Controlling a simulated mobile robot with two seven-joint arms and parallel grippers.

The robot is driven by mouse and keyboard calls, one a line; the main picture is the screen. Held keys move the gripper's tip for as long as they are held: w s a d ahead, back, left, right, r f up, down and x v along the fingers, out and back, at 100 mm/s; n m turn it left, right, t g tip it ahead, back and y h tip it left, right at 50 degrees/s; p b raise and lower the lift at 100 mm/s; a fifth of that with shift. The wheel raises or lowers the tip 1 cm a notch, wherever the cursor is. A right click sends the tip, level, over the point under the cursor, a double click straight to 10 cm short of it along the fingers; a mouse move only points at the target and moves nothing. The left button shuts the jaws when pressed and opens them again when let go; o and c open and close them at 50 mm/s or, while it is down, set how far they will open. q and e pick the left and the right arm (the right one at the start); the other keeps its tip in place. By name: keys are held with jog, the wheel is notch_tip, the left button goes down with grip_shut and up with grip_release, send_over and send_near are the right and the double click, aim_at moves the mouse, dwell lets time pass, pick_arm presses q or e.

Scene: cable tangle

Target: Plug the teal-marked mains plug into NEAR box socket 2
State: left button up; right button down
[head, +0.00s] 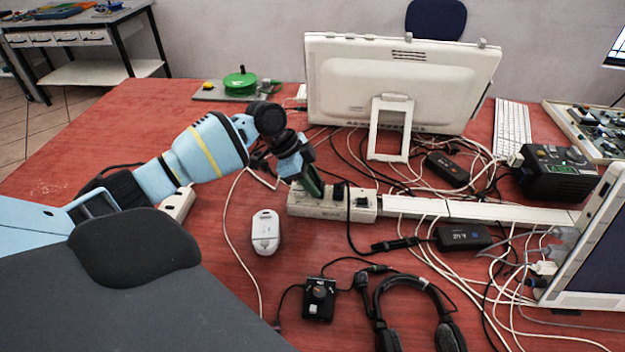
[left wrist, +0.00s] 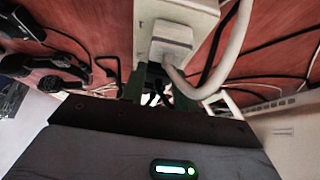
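The white socket box (head: 330,206) lies mid-table in the head view, and its end shows at the top of the left wrist view (left wrist: 200,12). My left gripper (head: 311,186) points down at the left half of this box. In the left wrist view its dark green fingers (left wrist: 158,84) stand apart with a visible gap. A white plug (left wrist: 172,40) with a thick pale cable sits at the box end, just beyond the fingertips. A black plug (head: 362,201) stands in the right part of the box. I cannot make out a teal mark. My right gripper is not in view.
White trunking (head: 480,212) runs right from the box. A monitor (head: 400,85) stands behind it. Loose cables, a black power brick (head: 447,168) and headphones (head: 415,300) crowd the right. A white mouse-like device (head: 265,232) lies in front. The red table is clearer at far left.

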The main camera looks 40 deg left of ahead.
pick_arm(q)
jog(key=o, duration=0.5)
jog(key=shift+f, duration=0.1)
jog(key=shift+v, duration=3.9)
